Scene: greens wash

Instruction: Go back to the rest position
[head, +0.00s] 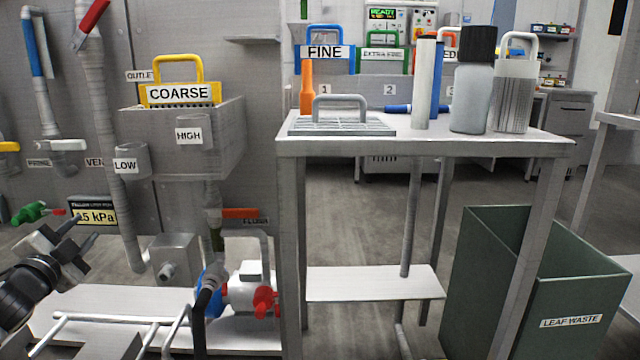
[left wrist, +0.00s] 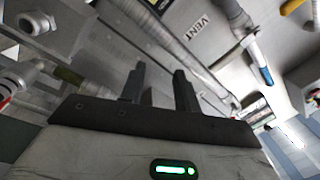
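The left wrist view shows the same two dark fingers (left wrist: 160,88) with a clear gap. The gripper touches nothing that I can see. My right gripper is not in view.
A yellow-handled COARSE filter (head: 178,94) sits in a grey housing. A metal table (head: 430,146) holds a grey grate (head: 341,122) and several bottles. A green LEAF WASTE bin (head: 570,285) stands at right. A pump with red valves (head: 248,288) is low down. Pipes run up the left wall.

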